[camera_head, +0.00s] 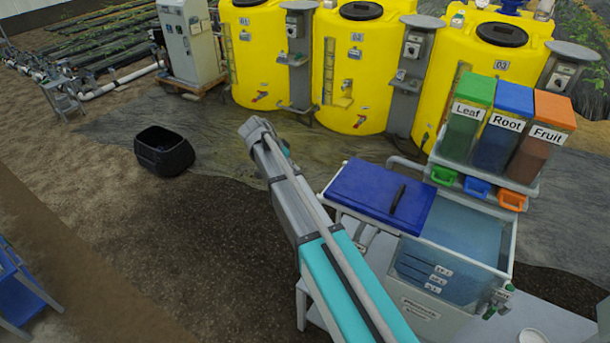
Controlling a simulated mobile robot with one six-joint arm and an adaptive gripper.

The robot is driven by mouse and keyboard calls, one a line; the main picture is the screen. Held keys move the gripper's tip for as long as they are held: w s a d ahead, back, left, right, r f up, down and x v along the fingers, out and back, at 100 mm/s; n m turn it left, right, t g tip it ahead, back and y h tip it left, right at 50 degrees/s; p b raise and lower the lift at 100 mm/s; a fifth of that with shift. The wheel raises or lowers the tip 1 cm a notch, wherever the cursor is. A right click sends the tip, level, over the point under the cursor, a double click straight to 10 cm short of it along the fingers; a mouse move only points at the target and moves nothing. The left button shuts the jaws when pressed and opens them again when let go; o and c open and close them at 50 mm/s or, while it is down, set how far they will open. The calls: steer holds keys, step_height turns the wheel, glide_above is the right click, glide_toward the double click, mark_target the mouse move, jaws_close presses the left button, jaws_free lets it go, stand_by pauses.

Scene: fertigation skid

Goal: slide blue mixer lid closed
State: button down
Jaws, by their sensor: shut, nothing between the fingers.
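The blue mixer lid (365,190) lies flat over the left part of the mixer tank (425,313). A dark bar handle (398,199) stands near the lid's right end. To the right of the lid the tank is uncovered, and bluish liquid (460,240) shows inside with small level labels on the wall. My arm reaches up from the bottom, passing left of the tank, and its front part hides the tank's lower left side. I cannot make out my gripper's fingers in this view.
Bins marked Leaf (465,115), Root (503,125) and Fruit (541,137) stand behind the tank, with small coloured trays below. Yellow tanks (350,70) line the back. A black tub (164,150) sits on the left ground. Open ground lies left of my arm.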

steer(key=shift+s+d+f+b, duration=0.35)
steer(key=shift+d+f+b, duration=0.95)
steer(key=shift+d, duration=0.2)
steer(key=shift+s+d+f+b, duration=0.35)
steer(key=shift+d+f+b, duration=0.9)
steer(key=shift+d, duration=0.3)
steer(key=shift+s+d+f+b, duration=0.35)
steer(key=shift+d+f+b, duration=0.85)
steer(key=shift+d+f, duration=0.25)
steer(key=shift+s+r, duration=0.1)
